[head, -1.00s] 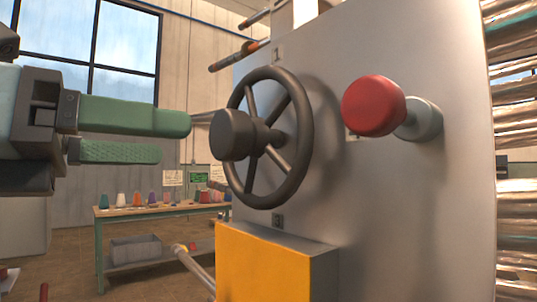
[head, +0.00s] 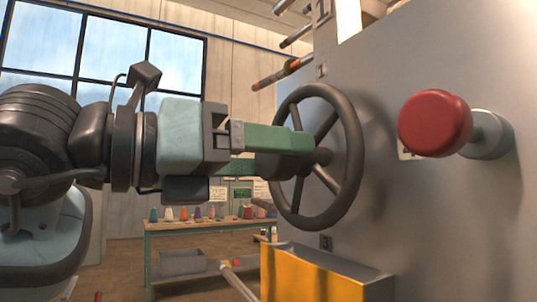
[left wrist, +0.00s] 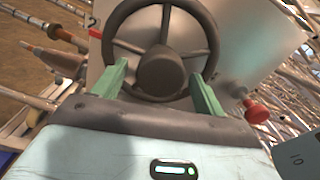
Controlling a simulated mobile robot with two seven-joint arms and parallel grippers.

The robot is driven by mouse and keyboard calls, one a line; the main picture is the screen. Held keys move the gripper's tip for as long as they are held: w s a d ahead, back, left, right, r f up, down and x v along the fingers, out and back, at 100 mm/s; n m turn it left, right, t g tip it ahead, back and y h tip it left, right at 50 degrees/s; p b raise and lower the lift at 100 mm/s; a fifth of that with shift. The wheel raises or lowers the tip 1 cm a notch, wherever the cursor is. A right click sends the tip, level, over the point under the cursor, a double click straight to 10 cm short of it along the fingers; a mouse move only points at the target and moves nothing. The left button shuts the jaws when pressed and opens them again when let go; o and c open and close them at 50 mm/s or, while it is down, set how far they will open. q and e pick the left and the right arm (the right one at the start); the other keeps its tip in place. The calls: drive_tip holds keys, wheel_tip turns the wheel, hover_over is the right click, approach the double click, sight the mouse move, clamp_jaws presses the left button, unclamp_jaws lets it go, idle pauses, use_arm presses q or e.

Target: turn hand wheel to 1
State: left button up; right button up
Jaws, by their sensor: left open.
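The dark hand wheel (head: 354,150) stands upright on the side of a grey metal cabinet. Its round hub (left wrist: 162,72) and spokes face my left gripper (head: 304,153). The gripper's green fingers are open and stand in front of the wheel, one on each side of the hub in the left wrist view (left wrist: 160,88). In the head view the fingers hide most of the hub. I cannot tell whether they touch the wheel. My right gripper is not in view.
A red knob (head: 435,123) sticks out of the cabinet face right of the wheel. A yellow-fronted box (head: 310,277) juts out below the wheel. Metal rods project above it. A workbench (head: 190,224) with several coloured items stands behind.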

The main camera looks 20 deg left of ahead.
use_arm(q)
drive_tip(key=shift+w+d, duration=0.25)
drive_tip(key=shift+w, duration=0.05)
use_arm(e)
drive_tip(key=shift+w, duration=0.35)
use_arm(q)
drive_tip(key=shift+c, duration=0.4)
drive_tip(key=c, duration=1.3)
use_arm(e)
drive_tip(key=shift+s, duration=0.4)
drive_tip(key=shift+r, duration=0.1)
